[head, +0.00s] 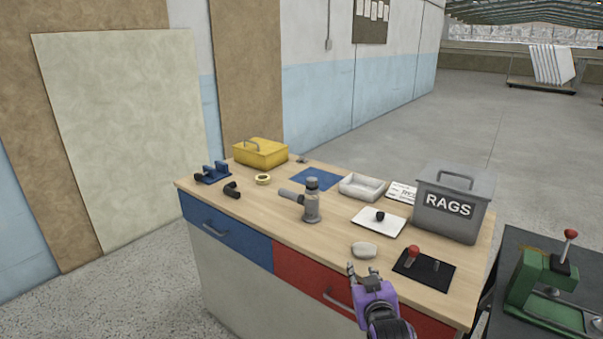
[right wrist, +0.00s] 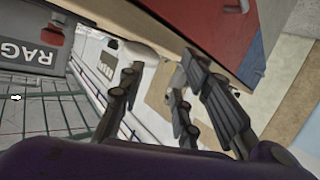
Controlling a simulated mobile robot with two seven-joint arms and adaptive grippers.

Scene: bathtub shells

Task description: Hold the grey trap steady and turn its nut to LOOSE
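The grey trap (head: 311,204) stands upright on the wooden workbench (head: 262,212), with a side pipe pointing left and a darker nut (head: 312,183) at its top. Any LOOSE marking is too small to read. My right gripper (head: 362,268) is at the bench's front edge, to the right of and nearer than the trap, apart from it. Its fingers are spread and empty, as the right wrist view (right wrist: 155,95) also shows. My left gripper is not in view.
A white soap-like block (head: 364,250) lies close beyond my right gripper. A black plate with a red knob (head: 425,270), a grey RAGS box (head: 455,203) and a white tray (head: 362,187) occupy the right side. A yellow box (head: 260,153) stands at the back left.

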